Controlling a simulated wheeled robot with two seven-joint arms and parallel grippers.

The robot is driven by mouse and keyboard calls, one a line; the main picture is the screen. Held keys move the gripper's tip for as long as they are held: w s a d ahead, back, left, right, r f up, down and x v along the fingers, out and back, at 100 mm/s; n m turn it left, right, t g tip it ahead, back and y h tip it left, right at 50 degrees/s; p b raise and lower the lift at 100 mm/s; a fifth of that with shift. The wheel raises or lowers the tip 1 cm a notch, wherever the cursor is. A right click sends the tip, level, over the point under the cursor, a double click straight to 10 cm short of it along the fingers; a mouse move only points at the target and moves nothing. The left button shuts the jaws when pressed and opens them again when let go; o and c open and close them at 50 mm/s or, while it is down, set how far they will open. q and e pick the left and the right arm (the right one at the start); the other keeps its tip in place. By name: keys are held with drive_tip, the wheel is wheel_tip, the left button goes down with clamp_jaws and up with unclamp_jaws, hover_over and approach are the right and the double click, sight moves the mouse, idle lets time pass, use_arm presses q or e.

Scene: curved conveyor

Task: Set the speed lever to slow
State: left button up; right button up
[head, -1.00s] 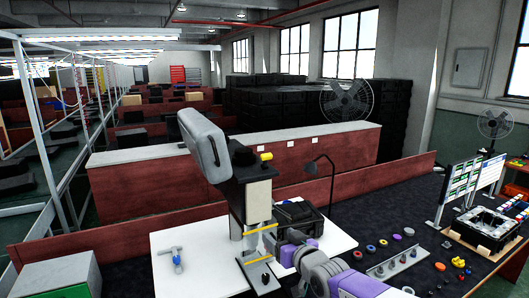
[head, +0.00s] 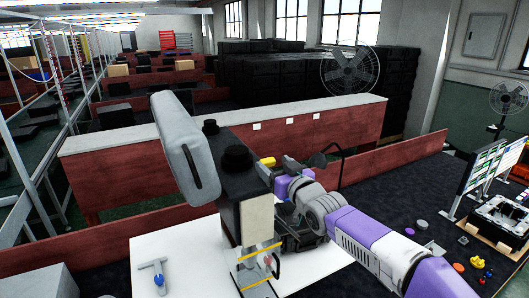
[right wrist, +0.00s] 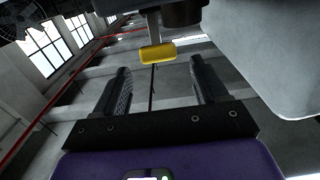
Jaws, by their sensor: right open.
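The speed lever's yellow grip (head: 266,162) sticks out from the right side of the upper dark body of a grey-and-black machine (head: 190,145). My right gripper (head: 288,164) is raised beside it, just to its right, at the end of my purple arm. In the right wrist view the two dark fingers (right wrist: 159,68) are apart with nothing between them. The yellow lever grip (right wrist: 158,53) shows just past the fingertips, lined up with the gap, on a pale stem. Contact is not visible. My left gripper is not in view.
The machine stands on a white tabletop (head: 150,248), with a T-shaped tool (head: 158,275) at left. A black bin (head: 303,235) and a thin black lamp (head: 337,160) are close to my right arm. Small parts and a tray (head: 500,220) lie at the right.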

sight(269, 160)
drive_tip(key=shift+w+a+r, duration=0.15)
drive_tip(key=shift+w+a, duration=0.2)
drive_tip(key=shift+w, duration=0.1)
drive_tip(key=p+x, duration=0.1)
drive_tip(key=x, duration=0.1)
drive_tip(key=p+x, duration=0.1)
drive_tip(key=x, duration=0.1)
drive_tip(key=shift+w+d+f, duration=0.1)
drive_tip(key=shift+w+f, duration=0.1)
drive_tip(key=shift+f, duration=0.05)
drive_tip(key=shift+w, duration=0.2)
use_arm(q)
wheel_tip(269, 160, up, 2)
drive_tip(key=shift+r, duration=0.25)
use_arm(e)
drive_tip(key=shift+r, duration=0.1)
drive_tip(key=shift+w, duration=0.15)
